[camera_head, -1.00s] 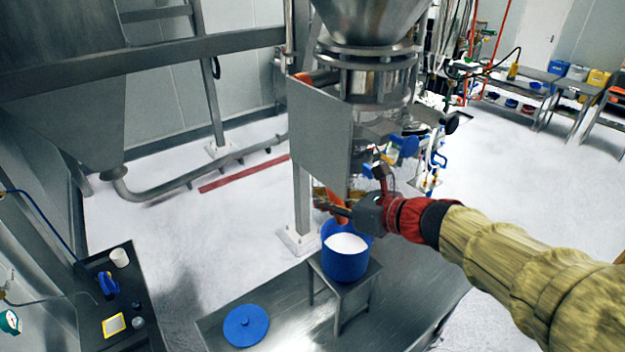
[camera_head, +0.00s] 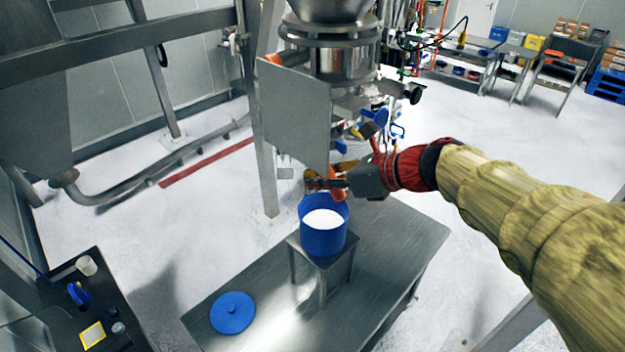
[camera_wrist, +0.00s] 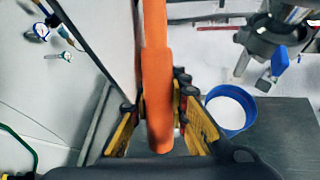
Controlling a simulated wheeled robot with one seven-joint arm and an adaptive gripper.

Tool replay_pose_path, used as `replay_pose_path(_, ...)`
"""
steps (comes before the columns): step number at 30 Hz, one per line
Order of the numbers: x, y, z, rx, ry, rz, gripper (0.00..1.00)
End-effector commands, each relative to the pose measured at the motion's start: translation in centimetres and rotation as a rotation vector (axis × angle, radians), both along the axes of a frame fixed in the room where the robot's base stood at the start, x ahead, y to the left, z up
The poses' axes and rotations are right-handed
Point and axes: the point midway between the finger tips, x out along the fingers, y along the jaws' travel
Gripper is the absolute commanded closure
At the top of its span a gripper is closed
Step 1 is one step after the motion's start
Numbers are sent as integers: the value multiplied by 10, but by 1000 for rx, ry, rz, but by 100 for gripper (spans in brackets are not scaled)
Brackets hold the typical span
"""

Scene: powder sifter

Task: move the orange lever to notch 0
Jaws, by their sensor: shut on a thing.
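The orange lever (camera_wrist: 157,75) runs down the middle of the wrist view, with its lower end between the yellow and black fingers of my gripper (camera_wrist: 158,110). My gripper is shut on the lever. In the head view my gripper (camera_head: 318,184) is just above the blue bucket, below the grey plate of the sifter. Only a small orange part of the lever (camera_head: 336,194) shows there, beside the fingers. The lever's notches and their numbers cannot be read in either view.
A blue bucket of white powder (camera_head: 323,246) stands on a small metal stand (camera_head: 345,263) under the sifter. A flat grey plate (camera_head: 294,115) hangs left of my gripper. A blue lid (camera_head: 232,313) lies on the low metal platform. A black side table (camera_head: 75,300) stands at the lower left.

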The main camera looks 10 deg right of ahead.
Motion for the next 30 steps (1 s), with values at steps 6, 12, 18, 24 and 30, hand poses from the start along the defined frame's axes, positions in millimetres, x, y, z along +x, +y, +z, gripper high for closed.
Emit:
replay_pose_path(6,0,1,1,1,-1,1,78)
replay_pose_path(12,0,0,1,0,-1,0,67)
replay_pose_path(18,0,0,0,0,-1,0,62)
replay_pose_path(24,-1,-1,2,0,-2,-1,62)
replay_pose_path(30,-13,-16,13,-1,-4,-5,62)
